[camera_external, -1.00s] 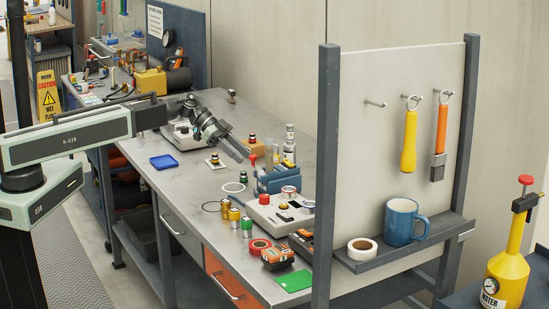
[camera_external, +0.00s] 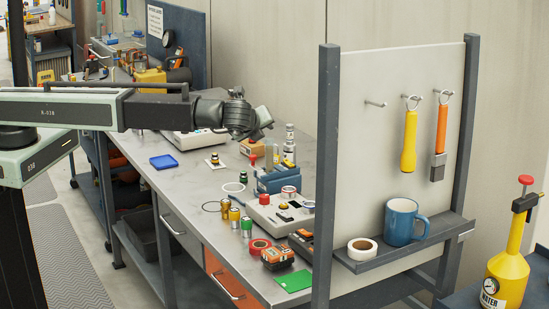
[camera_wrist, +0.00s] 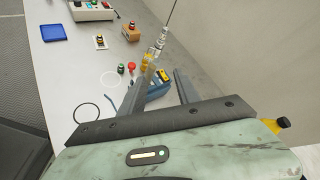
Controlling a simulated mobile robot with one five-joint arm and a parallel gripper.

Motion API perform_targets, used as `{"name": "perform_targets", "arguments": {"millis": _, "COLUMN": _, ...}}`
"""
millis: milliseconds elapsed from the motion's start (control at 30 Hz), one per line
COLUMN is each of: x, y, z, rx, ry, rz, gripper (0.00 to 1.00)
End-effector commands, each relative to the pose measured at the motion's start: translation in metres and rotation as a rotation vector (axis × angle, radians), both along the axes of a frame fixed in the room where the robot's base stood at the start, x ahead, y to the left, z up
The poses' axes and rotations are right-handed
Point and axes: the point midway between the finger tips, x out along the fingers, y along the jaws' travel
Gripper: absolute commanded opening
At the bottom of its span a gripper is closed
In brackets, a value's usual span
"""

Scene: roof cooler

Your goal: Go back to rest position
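My gripper (camera_external: 264,122) is raised above the workbench (camera_external: 205,188), at the end of my nearly level arm. In the outside view it is seen small and partly end-on. In the wrist view its two fingers (camera_wrist: 164,73) stand apart with no object held between them. Past the fingers, a blue block-like fixture (camera_wrist: 157,88) and a small yellow-labelled bottle (camera_wrist: 146,62) show on the bench below.
A white pegboard panel (camera_external: 370,130) with hanging tools stands at the right, its shelf holding a blue mug (camera_external: 404,222) and tape roll (camera_external: 362,247). A blue tray (camera_external: 163,161) lies on the bench. The air around my gripper looks clear.

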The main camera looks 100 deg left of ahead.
Motion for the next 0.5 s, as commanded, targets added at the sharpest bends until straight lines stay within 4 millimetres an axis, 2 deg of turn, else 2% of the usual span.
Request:
{"name": "perform_targets", "arguments": {"millis": 33, "x": 0.005, "y": -0.014, "z": 0.008, "rx": 0.029, "ry": -0.010, "rz": -0.015, "gripper": 0.39}}
{"name": "perform_targets", "arguments": {"millis": 67, "x": 0.003, "y": -0.022, "z": 0.004, "rx": 0.031, "ry": -0.029, "rz": -0.016, "gripper": 0.39}}
{"name": "perform_targets", "arguments": {"millis": 367, "x": -0.037, "y": -0.065, "z": -0.085, "rx": -0.229, "ry": -0.228, "rz": 0.117, "gripper": 0.39}}
{"name": "perform_targets", "arguments": {"millis": 500, "x": -0.060, "y": -0.095, "z": -0.133, "rx": -0.384, "ry": -0.323, "rz": 0.217, "gripper": 0.39}}
